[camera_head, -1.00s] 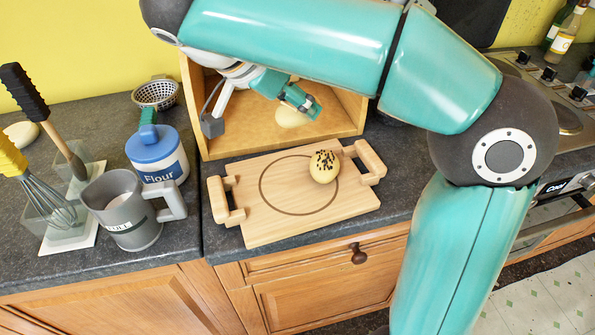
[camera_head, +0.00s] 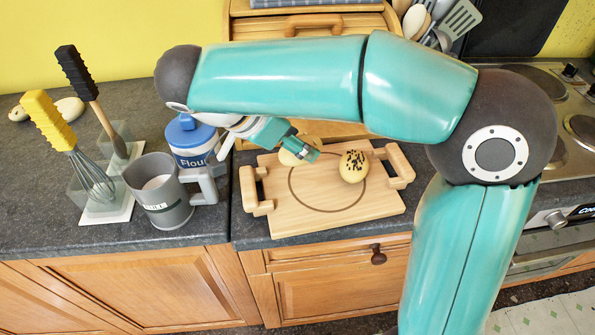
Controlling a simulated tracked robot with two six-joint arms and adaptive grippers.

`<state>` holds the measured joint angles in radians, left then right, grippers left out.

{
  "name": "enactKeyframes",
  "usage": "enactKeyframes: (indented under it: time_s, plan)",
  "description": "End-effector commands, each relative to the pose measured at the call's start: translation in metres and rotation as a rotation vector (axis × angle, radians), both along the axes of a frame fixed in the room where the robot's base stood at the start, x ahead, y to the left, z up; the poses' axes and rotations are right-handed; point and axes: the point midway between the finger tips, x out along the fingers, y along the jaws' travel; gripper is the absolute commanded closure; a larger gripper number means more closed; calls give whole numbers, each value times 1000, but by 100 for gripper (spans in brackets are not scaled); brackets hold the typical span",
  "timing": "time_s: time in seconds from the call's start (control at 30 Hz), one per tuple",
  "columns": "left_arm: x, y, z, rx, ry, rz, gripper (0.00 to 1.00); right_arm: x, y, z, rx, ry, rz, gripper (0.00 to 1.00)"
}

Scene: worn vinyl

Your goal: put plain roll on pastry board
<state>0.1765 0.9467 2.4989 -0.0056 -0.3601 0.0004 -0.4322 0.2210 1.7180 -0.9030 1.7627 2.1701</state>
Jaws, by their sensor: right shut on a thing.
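The plain roll (camera_head: 287,158) is pale and smooth. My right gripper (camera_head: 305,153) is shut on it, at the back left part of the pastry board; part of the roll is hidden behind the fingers. I cannot tell whether the roll touches the board or hangs just above it. The pastry board (camera_head: 335,212) is light wood with a dark ring and a raised handle at each end. A roll with dark seeds (camera_head: 353,167) sits on the board, right of the plain roll. My left gripper is not in view.
A wooden bread bin (camera_head: 310,22) stands behind the board, largely hidden by my right arm. Left of the board are a grey jug (camera_head: 160,205), a flour jar (camera_head: 190,140), and a holder with a yellow-handled whisk (camera_head: 90,178). A hob (camera_head: 515,95) is at the right. The board's front is clear.

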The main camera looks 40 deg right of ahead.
Motion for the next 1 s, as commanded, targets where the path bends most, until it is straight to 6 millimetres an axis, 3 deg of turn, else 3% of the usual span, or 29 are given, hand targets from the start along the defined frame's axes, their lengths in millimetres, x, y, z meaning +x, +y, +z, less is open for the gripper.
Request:
enactKeyframes:
  time_s: [0.1,0.33,0.6,0.93,0.97,1.0]
  plan:
    - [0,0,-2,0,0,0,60,0,0,-20,0,1,0,76]
    - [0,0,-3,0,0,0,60,0,0,-37,-1,1,-1,76]
    - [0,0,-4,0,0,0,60,0,0,-70,0,0,0,76]
    - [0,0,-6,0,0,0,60,0,0,-73,0,-1,0,76]
    - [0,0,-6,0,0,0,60,0,0,-73,1,-1,1,44]
    - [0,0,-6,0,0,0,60,0,0,-73,1,-1,1,37]
